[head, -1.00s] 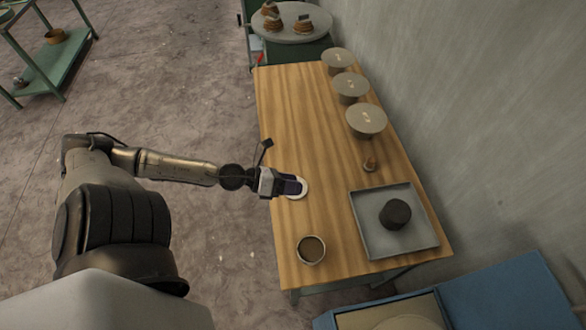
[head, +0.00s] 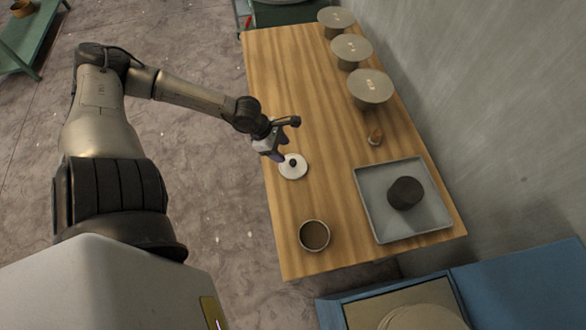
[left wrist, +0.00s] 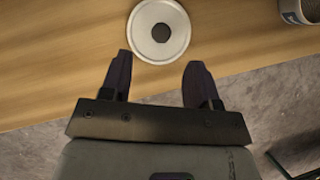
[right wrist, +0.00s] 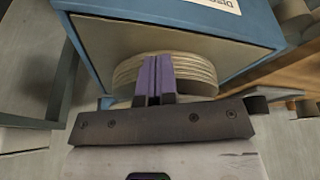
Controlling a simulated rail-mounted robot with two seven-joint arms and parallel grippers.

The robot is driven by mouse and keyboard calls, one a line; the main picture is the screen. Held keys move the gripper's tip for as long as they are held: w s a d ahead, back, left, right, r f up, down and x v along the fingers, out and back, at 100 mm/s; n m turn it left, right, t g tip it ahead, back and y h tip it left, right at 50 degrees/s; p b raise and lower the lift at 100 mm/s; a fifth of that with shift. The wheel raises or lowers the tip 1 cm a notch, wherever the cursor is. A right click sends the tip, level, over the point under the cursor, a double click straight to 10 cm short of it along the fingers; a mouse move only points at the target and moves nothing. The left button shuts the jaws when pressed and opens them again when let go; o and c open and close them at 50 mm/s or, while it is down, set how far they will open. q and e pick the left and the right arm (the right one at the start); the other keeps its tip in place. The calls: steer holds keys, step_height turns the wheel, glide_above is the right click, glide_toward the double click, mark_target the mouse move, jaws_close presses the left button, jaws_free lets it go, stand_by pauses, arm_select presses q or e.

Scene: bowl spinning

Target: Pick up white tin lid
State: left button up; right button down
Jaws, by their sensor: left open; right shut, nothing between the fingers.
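The white tin lid (head: 299,171) lies flat on the wooden table near its left edge, a round disc with a dark knob in its middle. My left gripper (head: 279,156) is at the lid's upper left in the head view. In the left wrist view the lid (left wrist: 146,42) is just beyond the fingertips, and my left gripper (left wrist: 158,62) is open with nothing between its fingers. My right gripper (right wrist: 158,60) is shut and empty, in front of a blue cabinet, and is not seen in the head view.
An open tin (head: 314,235) stands below the lid on the table (head: 290,90). A grey tray (head: 375,222) holds a dark round lump (head: 405,192). Several grey round stands (head: 371,87) line the wall side. A blue cabinet (head: 510,285) is at lower right; its front shows in the right wrist view (right wrist: 250,22).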

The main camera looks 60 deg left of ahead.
mark_target(292, 161)
arm_select(q)
steer(key=shift+b+x, duration=0.8)
steer(key=shift+x, duration=0.5)
steer(key=b+x, duration=0.2)
steer(key=shift+w+d+f, duration=0.1)
steer(key=shift+f, duration=0.25)
steer(key=shift+b+x, duration=0.3)
steer(key=shift+x, duration=0.65)
steer(key=shift+d, duration=0.1)
steer(key=c, duration=1)
